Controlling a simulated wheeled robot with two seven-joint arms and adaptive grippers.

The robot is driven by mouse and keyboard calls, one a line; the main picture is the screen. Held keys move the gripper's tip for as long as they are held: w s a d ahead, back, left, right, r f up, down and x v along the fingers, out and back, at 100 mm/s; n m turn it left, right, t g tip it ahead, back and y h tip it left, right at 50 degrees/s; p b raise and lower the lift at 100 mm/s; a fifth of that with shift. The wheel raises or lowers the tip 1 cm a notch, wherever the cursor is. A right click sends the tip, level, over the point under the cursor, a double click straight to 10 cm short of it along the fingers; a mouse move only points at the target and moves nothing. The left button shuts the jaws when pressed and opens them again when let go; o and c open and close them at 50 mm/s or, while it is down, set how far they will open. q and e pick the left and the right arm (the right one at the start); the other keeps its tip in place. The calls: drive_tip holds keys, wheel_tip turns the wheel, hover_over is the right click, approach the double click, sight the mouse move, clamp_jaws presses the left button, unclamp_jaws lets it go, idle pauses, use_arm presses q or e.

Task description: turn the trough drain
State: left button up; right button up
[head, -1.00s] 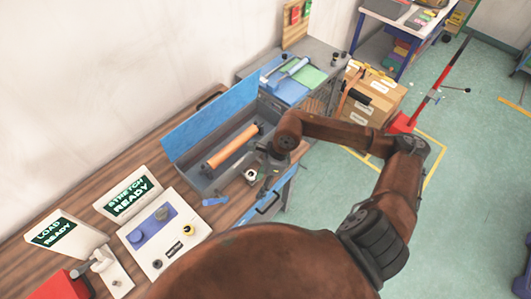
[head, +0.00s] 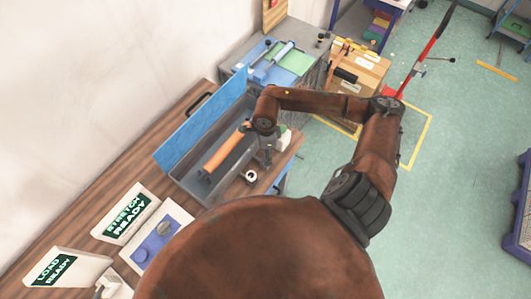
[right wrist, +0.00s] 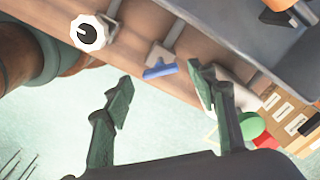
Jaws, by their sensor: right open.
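The grey trough (head: 236,166) with a raised blue lid (head: 203,122) stands on the bench in the head view, an orange roller (head: 220,154) inside it. In the right wrist view a blue lever (right wrist: 160,71) on a grey stem sits by the bench edge; it looks like the drain. My right gripper (head: 268,156) is at the trough's near side in the head view. In the right wrist view my right gripper (right wrist: 160,104) is open and empty, its fingers apart, with the blue lever between and just beyond the tips. My left gripper is not in view.
A white knob with a black centre (right wrist: 88,33) lies near the left finger and shows beside the trough (head: 250,176). Cardboard boxes (head: 358,72) stand beyond the bench. Signs (head: 127,213) and a control panel (head: 170,222) are at left.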

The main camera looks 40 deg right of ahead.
drive_tip(key=shift+w+f, duration=0.1)
drive_tip(key=shift+f, duration=1)
drive_tip(key=shift+c, duration=0.2)
drive_tip(key=c, duration=0.8)
drive_tip(key=shift+c, duration=1.3)
use_arm(q)
drive_tip(key=shift+w+r, duration=0.2)
drive_tip(key=shift+w, duration=0.75)
use_arm(e)
drive_tip(key=shift+c, duration=0.3)
